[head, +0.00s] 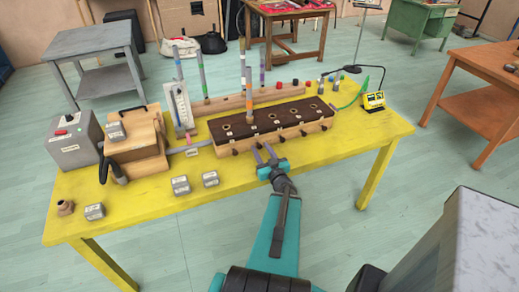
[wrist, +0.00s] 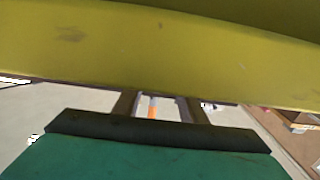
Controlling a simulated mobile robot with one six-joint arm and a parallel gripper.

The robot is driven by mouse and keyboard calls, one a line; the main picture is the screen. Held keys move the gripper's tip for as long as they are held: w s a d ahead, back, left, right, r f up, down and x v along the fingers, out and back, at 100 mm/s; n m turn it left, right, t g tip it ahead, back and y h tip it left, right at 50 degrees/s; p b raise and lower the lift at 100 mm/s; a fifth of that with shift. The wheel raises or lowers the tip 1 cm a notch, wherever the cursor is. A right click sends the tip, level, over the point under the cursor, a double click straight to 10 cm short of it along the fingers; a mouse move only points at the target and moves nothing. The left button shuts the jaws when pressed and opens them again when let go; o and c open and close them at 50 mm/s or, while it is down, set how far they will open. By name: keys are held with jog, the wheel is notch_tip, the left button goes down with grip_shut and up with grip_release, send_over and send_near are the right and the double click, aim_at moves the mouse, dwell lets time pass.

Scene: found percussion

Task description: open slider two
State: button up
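A long wooden box with a dark top (head: 262,120) stands on the yellow table. Its top has several round holes and small labels too small to read. Several dark slider knobs stick out along its front face, including one at the left (head: 235,152) and one near the right (head: 303,133). I cannot tell which is slider two. My gripper (head: 264,151) is at the box's front, its two fingers apart and near a knob partly hidden by them. In the wrist view my gripper (wrist: 158,100) shows a gap between its fingers; no knob is visible there.
A wooden bellows-like block (head: 138,140) and a grey control box (head: 72,142) stand at the left. Grey cubes (head: 181,186) lie on the front left of the yellow table (head: 235,200). Tall striped tubes (head: 248,80) rise behind the box. A small yellow device (head: 374,101) sits right.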

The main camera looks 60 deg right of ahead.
jog(key=shift+p+x, duration=0.35)
jog(key=shift+x, duration=0.85)
grip_shut()
